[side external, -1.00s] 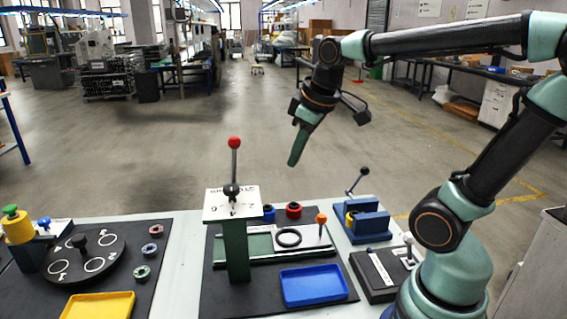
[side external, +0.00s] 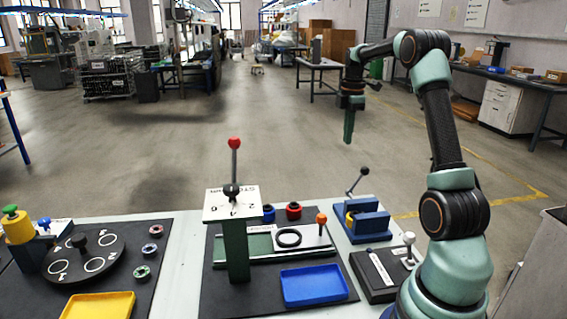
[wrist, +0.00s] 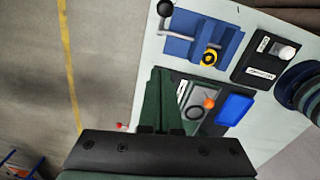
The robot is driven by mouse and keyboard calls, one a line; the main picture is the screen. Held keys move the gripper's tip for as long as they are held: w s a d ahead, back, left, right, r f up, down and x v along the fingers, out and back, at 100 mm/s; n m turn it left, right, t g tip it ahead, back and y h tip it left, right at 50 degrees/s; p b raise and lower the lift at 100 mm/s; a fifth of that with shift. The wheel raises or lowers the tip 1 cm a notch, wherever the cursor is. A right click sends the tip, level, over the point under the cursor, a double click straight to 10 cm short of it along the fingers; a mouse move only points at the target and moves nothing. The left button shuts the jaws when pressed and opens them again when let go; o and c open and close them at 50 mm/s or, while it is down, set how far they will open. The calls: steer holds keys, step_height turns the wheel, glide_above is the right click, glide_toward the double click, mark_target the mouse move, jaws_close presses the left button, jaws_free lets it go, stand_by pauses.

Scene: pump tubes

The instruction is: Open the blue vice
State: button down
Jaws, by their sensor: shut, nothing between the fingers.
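The blue vice (side external: 372,224) stands at the back right of the table. Its lever with a black ball (side external: 364,171) leans up to the right above it. A yellow piece (side external: 350,217) sits between its jaws; I cannot tell whether it is clamped. The vice also shows in the wrist view (wrist: 222,38), with the yellow ring-like piece (wrist: 209,57) and the black lever ball (wrist: 165,8). My gripper (side external: 348,140) is shut and empty, pointing down, high above and behind the vice. It shows in the wrist view (wrist: 160,80) as green fingers.
A green press (side external: 235,245) with a red-knobbed lever stands left of the vice. A blue tray (side external: 314,285) and an orange-knobbed slide (side external: 321,220) lie in front. A black block with a white-knobbed lever (side external: 408,240) is beside my base. The air around the gripper is clear.

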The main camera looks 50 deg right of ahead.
mark_target(366, 167)
steer(key=shift+s+d+f, duration=0.45)
steer(key=shift+d+f, duration=0.2)
steer(key=shift+f, duration=1.1)
steer(key=shift+s+d+f, duration=0.4)
steer(key=shift+d+f, duration=0.2)
steer(key=shift+f, duration=1.1)
steer(key=shift+s+d+f, duration=0.45)
steer(key=shift+d+f, duration=0.2)
steer(key=shift+f, duration=1.1)
steer(key=shift+s, duration=0.1)
steer(key=shift+s+d+f, duration=0.2)
steer(key=shift+s+d, duration=0.3)
steer(key=shift+d, duration=0.05)
steer(key=shift+s+d+f, duration=0.2)
steer(key=shift+s+d, duration=0.25)
steer(key=shift+d, duration=0.05)
